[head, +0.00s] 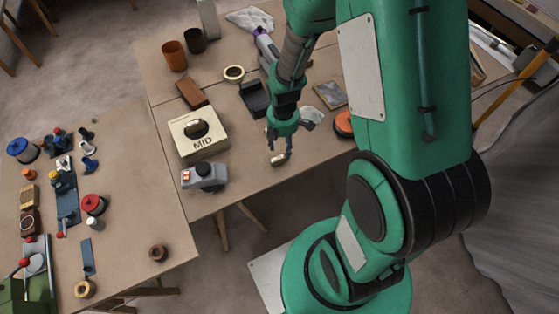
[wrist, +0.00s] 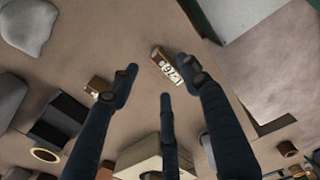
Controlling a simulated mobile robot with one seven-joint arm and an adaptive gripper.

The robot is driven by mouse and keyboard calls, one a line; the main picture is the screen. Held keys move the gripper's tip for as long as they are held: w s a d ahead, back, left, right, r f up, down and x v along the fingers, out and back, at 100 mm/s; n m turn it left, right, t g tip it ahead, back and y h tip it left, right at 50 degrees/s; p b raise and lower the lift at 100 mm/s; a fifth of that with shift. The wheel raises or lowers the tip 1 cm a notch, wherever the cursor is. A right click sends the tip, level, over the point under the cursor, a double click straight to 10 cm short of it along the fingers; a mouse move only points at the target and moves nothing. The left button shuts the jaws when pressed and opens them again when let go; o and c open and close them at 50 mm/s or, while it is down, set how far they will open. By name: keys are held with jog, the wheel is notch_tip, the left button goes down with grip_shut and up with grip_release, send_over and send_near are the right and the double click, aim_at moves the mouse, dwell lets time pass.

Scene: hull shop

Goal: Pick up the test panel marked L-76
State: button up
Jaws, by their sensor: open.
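A small brown block-like panel with a white label (wrist: 166,66) lies on the table in the wrist view. Its black lettering is turned and seems to include 76; I cannot read it fully. It also shows in the head view (head: 278,160), just below my gripper (head: 281,147). In the wrist view my gripper (wrist: 158,82) has its fingers spread and empty, with the panel between and just beyond the tips. A second small brown block with a pale label (wrist: 98,86) lies left of the left finger; its marking is unreadable.
A cream box marked MID (head: 203,140) and a grey device (head: 204,177) stand left of my gripper. A black tray (head: 253,98) is behind it, and a crumpled cloth (head: 312,115) lies to the right. The table's front edge is close to the panel.

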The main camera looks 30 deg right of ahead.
aim_at(282, 155)
jog(key=shift+f, duration=0.85)
jog(key=shift+f+b, duration=0.9)
jog(key=shift+f, duration=1.7)
jog(key=shift+c, duration=0.2)
jog(key=c, duration=1.1)
